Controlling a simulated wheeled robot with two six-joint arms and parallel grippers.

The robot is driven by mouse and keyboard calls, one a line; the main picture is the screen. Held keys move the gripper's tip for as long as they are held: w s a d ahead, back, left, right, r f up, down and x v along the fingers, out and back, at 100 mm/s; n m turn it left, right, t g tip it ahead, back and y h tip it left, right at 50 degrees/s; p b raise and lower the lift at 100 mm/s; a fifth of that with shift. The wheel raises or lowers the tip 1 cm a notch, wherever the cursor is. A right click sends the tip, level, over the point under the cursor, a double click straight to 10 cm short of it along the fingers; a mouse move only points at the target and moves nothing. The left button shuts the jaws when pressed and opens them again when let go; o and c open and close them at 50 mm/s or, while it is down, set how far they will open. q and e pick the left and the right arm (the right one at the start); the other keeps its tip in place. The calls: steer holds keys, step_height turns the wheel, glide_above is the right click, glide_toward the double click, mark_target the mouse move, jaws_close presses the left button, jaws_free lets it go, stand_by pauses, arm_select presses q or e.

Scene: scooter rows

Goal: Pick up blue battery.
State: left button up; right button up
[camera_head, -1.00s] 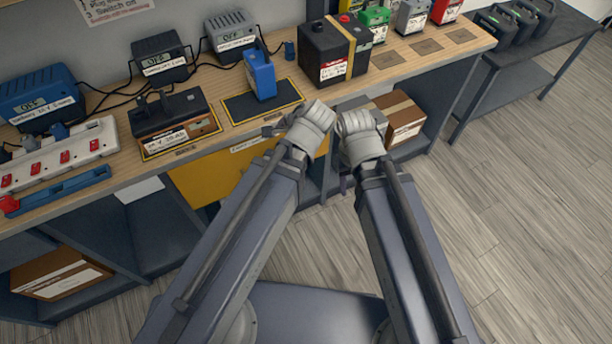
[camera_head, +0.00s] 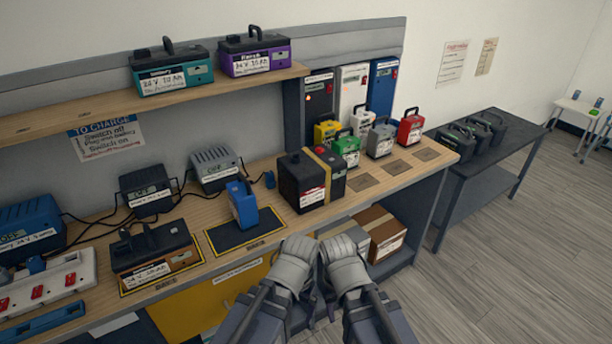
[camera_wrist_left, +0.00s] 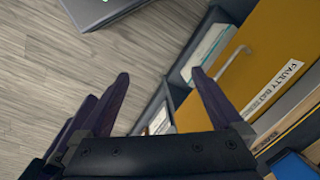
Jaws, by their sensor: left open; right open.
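The blue battery (camera_head: 243,205) stands upright, handle on top, on a dark mat (camera_head: 268,229) with a yellow border on the wooden bench. A blue corner, apparently the same battery (camera_wrist_left: 296,165), shows at the lower right of the left wrist view. My right gripper (camera_head: 344,258) is in front of the bench, right of and nearer than the battery; it is open, its fingers mostly hidden by its housing. My left gripper (camera_wrist_left: 160,74) is open, with nothing between its fingers, beside the right one and off the battery.
A black and brown battery (camera_head: 152,253) stands left of the mat, and a large black battery with a yellow band (camera_head: 305,180) stands right of it. Chargers (camera_head: 215,168) with cables are behind. A yellow drawer (camera_head: 215,300) is below. A power strip (camera_head: 45,284) lies at left.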

mark_target(250, 204)
arm_select(q)
step_height(250, 204, up, 8)
steer(key=p, duration=0.6)
steer(key=shift+f, duration=0.15)
arm_select(e)
step_height(250, 204, up, 8)
steer(key=shift+f, duration=0.15)
